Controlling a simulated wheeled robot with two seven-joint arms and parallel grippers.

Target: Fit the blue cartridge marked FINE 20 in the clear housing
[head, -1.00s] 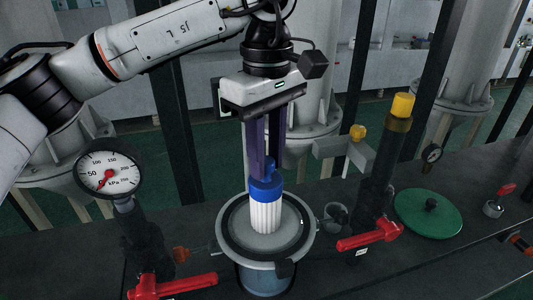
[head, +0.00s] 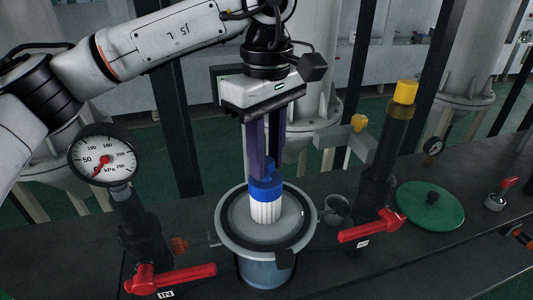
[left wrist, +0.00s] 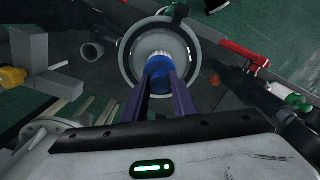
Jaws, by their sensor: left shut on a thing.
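The blue cartridge (head: 265,208), with a blue cap and a white pleated body, hangs upright from my left gripper (head: 265,176). Its FINE 20 marking cannot be read. The gripper's purple fingers are shut on the cap. The clear housing (head: 266,272) stands below, its wide round rim (head: 228,232) open at the top. The cartridge is within the rim's outline, and its lower end seems to dip below the grey surface inside. In the left wrist view the cartridge (left wrist: 158,64) points into the round opening of the housing (left wrist: 128,62). My right gripper is not in view.
Pipes with red-handled valves (head: 178,281) (head: 372,228) flank the housing. A pressure gauge (head: 103,160) stands at left and a yellow-capped pipe (head: 405,92) at right. A green round lid (head: 430,208) lies on the dark bench to the right.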

